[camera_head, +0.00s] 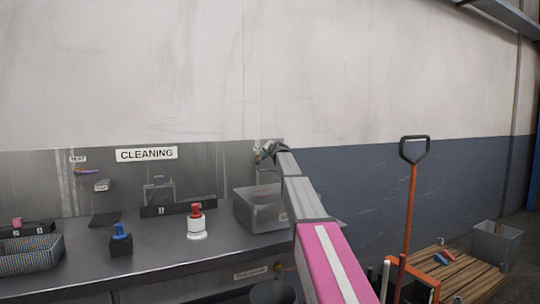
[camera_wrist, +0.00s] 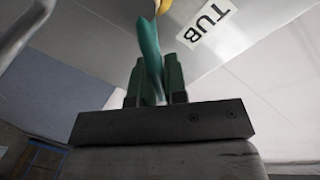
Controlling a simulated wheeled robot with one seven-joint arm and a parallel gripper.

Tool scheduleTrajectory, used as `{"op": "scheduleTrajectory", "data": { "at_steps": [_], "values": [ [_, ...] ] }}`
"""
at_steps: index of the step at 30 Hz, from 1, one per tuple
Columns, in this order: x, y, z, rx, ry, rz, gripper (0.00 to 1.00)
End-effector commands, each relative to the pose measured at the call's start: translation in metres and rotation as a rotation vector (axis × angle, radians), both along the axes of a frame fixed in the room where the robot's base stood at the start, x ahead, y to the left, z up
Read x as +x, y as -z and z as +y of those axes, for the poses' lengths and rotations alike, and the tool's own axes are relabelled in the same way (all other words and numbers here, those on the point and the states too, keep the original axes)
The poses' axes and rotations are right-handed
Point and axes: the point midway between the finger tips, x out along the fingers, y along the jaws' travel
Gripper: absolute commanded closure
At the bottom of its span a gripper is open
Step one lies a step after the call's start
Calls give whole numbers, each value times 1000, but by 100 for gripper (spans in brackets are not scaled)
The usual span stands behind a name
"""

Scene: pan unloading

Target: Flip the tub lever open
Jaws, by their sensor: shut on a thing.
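My gripper (camera_head: 268,152) is at the steel back panel above the grey metal tub (camera_head: 258,211) in the head view. In the wrist view the dark green fingers of my gripper (camera_wrist: 155,66) are shut on the teal tub lever (camera_wrist: 149,38), which passes between them. The lever's upper end meets a yellow part (camera_wrist: 163,5) at the top edge of the picture. A white TUB label (camera_wrist: 207,22) appears upside down beside it. In the head view my gripper and arm hide the lever, and my arm covers the tub's right side.
The dark counter (camera_head: 170,255) holds a red-topped white bottle (camera_head: 196,225), a blue-topped black block (camera_head: 121,241) and a mesh basket (camera_head: 30,251). A CLEANING sign (camera_head: 147,154) is on the panel. An orange-shafted shovel (camera_head: 411,200) stands right, by a wooden pallet (camera_head: 470,277).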

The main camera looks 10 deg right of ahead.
Motion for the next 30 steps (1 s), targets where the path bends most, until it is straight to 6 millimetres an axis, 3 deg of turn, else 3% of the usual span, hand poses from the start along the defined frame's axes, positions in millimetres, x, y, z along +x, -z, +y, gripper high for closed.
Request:
{"op": "scheduleTrajectory", "data": {
  "at_steps": [18,30],
  "values": [
    [-10,-17,29,-536,0,-174,100],
    [-14,-19,41,-740,0,-241,100]
  ]
}}
